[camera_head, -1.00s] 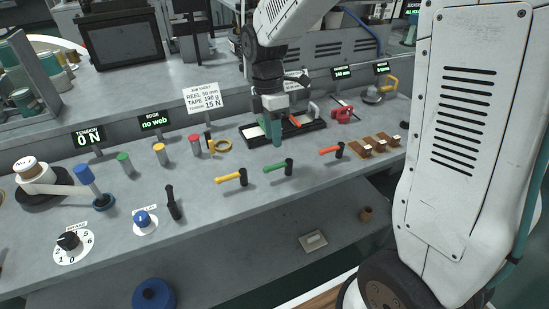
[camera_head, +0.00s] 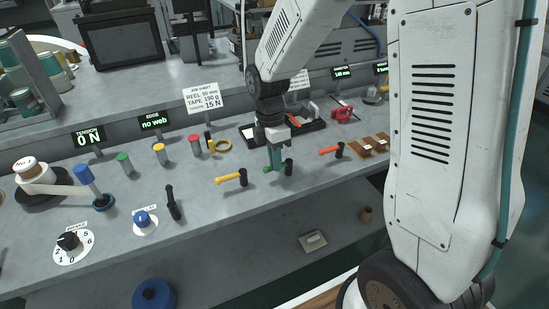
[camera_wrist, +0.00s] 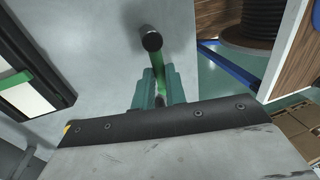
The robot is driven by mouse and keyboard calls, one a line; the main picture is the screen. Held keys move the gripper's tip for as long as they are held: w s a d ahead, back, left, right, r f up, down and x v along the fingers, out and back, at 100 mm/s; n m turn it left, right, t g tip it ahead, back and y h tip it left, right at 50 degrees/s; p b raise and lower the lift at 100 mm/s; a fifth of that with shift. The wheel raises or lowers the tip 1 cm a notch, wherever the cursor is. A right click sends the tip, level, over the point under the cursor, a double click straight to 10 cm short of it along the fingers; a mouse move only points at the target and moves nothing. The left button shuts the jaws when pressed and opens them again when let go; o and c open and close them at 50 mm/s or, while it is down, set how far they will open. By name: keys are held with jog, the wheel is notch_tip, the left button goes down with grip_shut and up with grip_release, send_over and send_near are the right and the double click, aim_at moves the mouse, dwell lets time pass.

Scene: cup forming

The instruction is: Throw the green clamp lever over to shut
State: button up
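The green clamp lever (camera_head: 267,169) lies across the bench front, its black pivot (camera_head: 288,167) at its right end. My gripper (camera_head: 276,168) has teal fingers pointing down at the lever's handle, covering part of it. In the wrist view, the green lever (camera_wrist: 161,66) runs from the round black pivot top (camera_wrist: 152,41) down between my two fingertips (camera_wrist: 160,82). The fingers stand on either side of the lever, very close to it. Whether they press on it cannot be told.
A yellow lever (camera_head: 228,178) stands close on the left and an orange-red lever (camera_head: 329,151) on the right. The bench front edge is close below the levers.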

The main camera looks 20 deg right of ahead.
jog(key=shift+w, duration=0.1)
grip_shut()
jog(key=m, duration=0.1)
jog(key=w+m, duration=0.1)
jog(key=m, duration=0.2)
jog(key=shift+w+d+m+y, duration=0.2)
jog(key=shift+d+m+y, duration=0.1)
jog(key=shift+m+y, duration=0.1)
jog(key=m, duration=0.2)
jog(key=w+d+m, duration=0.1)
jog(key=m, duration=0.1)
jog(key=shift+w+m+t+y, duration=0.1)
jog(key=shift+m+t+y, duration=0.2)
jog(key=shift+y, duration=0.1)
jog(key=m, duration=0.2)
jog(key=d+m, duration=0.1)
jog(key=shift+w+d+m+t, duration=0.1)
jog(key=shift+w+m+t, duration=0.15)
jog(key=shift+m+t, duration=0.05)
jog(key=shift+w+d+m+t+y, duration=0.2)
jog(key=shift+d+m, duration=0.25)
jog(key=shift+m, duration=0.8)
jog(key=shift+s+d+m+t+y, duration=0.1)
jog(key=shift+d+m+t, duration=0.25)
jog(key=shift+m, duration=0.9)
jog(key=o, duration=0.7)
grip_release()
jog(key=shift+d+r, duration=0.1)
